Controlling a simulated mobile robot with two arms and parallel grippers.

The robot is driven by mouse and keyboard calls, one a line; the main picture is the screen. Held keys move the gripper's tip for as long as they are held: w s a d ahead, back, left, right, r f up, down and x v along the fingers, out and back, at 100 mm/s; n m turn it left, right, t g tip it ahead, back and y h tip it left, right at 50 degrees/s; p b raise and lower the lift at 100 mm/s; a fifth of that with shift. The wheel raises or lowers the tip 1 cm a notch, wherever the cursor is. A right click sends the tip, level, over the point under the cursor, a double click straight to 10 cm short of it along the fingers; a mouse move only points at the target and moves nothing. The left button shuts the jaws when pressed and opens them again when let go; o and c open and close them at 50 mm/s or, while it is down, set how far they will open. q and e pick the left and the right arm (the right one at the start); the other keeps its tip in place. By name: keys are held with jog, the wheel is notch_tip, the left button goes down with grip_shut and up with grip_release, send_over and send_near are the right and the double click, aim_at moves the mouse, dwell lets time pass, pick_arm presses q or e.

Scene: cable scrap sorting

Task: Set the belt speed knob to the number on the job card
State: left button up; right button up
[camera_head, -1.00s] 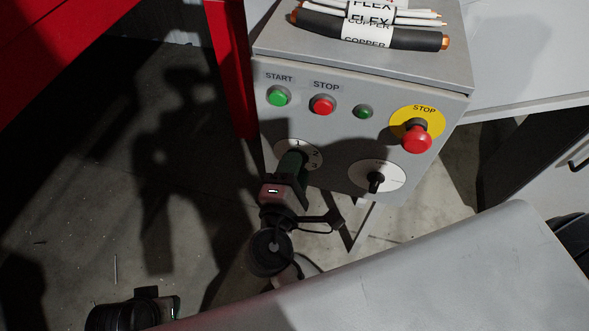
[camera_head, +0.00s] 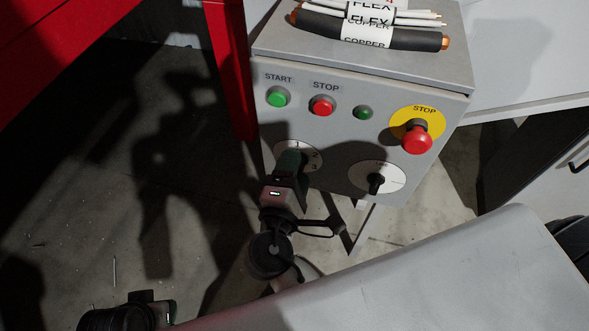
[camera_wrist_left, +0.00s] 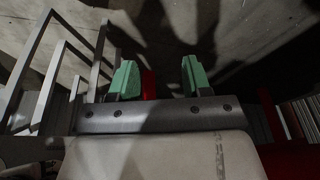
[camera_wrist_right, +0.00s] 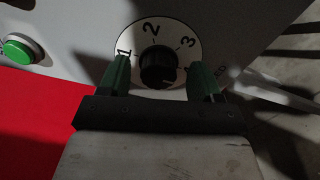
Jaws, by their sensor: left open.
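The belt speed knob (camera_wrist_right: 158,66) is round and black on a white numbered dial (camera_wrist_right: 178,32). In the right wrist view, 1, 2 and 3 are readable; the lower right of the dial is partly hidden by a finger. A pale mark on the knob seems to point down and right. My right gripper (camera_wrist_right: 160,80) is open, its green fingers on either side of the knob with gaps. In the head view the right gripper (camera_head: 290,162) covers most of the dial (camera_head: 312,152). My left gripper (camera_wrist_left: 160,78) is open and empty over the floor. No job card is recognisable.
The grey control box (camera_head: 330,75) has a green start button (camera_head: 278,97), a red stop button (camera_head: 322,105), an emergency stop (camera_head: 416,140) and a second black selector (camera_head: 376,183) right of the dial. Labelled cables (camera_head: 400,36) lie on top. A grey surface (camera_head: 430,270) fills the lower right.

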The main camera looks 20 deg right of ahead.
pick_arm(q)
jog(key=shift+x, duration=0.9)
pick_arm(e)
jog(key=v, duration=1)
jog(key=shift+s+a, duration=0.3)
pick_arm(q)
jog(key=shift+d, duration=0.1)
jog(key=shift+s, duration=0.1)
